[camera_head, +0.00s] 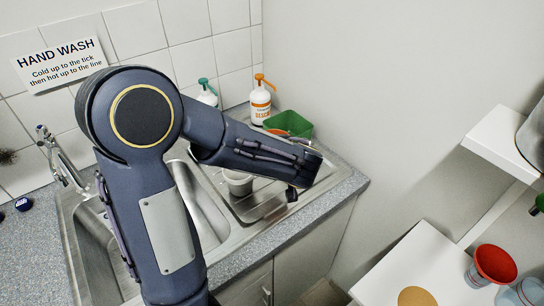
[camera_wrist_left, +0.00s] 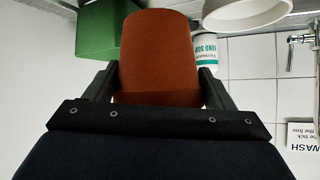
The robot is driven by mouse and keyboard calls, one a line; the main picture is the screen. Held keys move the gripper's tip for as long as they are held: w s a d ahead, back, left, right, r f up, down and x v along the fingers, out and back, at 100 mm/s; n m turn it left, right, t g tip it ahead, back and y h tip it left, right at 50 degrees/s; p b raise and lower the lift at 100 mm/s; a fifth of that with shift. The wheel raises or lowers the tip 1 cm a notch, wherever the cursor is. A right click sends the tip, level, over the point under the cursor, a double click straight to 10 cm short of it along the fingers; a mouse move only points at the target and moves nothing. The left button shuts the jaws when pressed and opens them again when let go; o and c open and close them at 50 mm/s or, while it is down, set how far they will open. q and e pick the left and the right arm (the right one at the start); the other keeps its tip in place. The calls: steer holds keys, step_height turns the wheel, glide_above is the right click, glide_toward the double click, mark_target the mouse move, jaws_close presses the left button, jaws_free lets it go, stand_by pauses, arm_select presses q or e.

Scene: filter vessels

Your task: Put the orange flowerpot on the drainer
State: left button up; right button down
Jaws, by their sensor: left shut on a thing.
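The orange flowerpot (camera_wrist_left: 158,62) is between the fingers of my left gripper (camera_wrist_left: 155,78), which is shut on it in the left wrist view. In the head view my left arm reaches across the sink and hides most of the gripper; a dark part of it (camera_head: 291,194) shows below the wrist. I cannot make out the held pot there for sure. The steel drainer (camera_head: 255,208) lies under and beside the forearm, right of the sink bowls. Whether the pot touches it is hidden. My right gripper is not in view.
A pale pot (camera_head: 238,184) stands on the drainer side. A green box (camera_head: 293,123) and an orange-capped bottle (camera_head: 261,103) stand behind. A teal-capped bottle (camera_head: 208,94) and a tap (camera_head: 62,158) are further left. A red funnel (camera_head: 495,264) is at lower right.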

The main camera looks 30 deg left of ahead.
arm_select(q)
steer(key=w+f, duration=0.1)
steer(key=w+a+f, duration=0.1)
steer(key=f, duration=0.1)
steer(key=w+a+f+p, duration=0.1)
steer(key=f, duration=0.1)
steer(key=shift+w+a+f, duration=0.2)
steer(key=shift+w, duration=0.15)
step_height(320, 180, down, 3)
steer(key=shift+w+r+p, duration=0.1)
steer(key=shift+w+p, duration=0.05)
steer(key=shift+p, duration=0.7)
steer(key=shift+a+f, duration=0.1)
steer(key=shift+f, duration=0.25)
steer(key=shift+f+b, duration=0.15)
steer(key=shift+b, duration=0.25)
steer(key=o, duration=1.2)
